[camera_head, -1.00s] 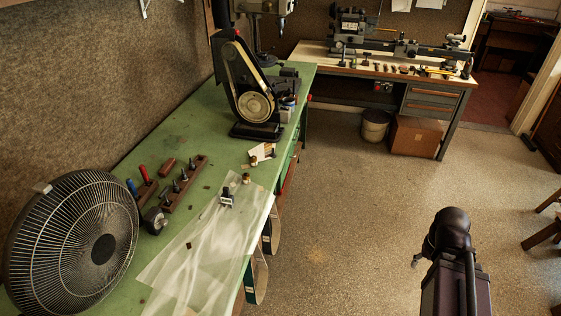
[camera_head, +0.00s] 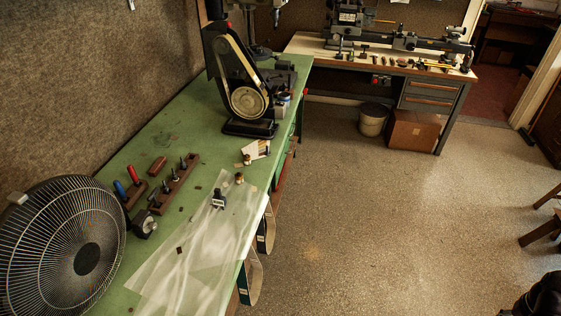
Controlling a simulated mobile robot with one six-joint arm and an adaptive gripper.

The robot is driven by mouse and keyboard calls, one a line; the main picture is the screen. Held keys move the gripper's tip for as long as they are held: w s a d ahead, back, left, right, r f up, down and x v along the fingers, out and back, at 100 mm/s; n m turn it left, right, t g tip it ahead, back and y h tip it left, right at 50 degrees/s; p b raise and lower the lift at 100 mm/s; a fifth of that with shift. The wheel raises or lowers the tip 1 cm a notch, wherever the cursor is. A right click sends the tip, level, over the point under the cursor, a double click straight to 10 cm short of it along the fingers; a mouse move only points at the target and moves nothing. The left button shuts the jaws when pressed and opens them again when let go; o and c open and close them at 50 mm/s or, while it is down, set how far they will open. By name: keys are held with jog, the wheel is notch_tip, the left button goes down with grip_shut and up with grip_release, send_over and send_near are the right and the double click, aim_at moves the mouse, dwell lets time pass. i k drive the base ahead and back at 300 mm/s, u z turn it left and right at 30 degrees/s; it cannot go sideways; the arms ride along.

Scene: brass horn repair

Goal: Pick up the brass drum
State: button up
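Two small brass-coloured pieces stand on the green bench near its right edge. One brass piece (camera_head: 239,178) is just above the clear plastic sheet. The other brass piece (camera_head: 247,159) is a little farther back, by a white card. Both are too small to tell which is the brass drum. A dark part of my arm shows at the bottom right corner, over the floor and far from the bench. My gripper's fingers are not in view.
A bucket (camera_head: 372,120) and box (camera_head: 414,130) sit under the far bench. The middle floor is clear.

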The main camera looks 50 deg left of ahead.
aim_at(247, 160)
jog(key=z, duration=0.2)
jog(key=i, duration=2.3)
jog(key=u, duration=3.55)
jog(key=i, duration=0.1)
jog(key=z, duration=1.5)
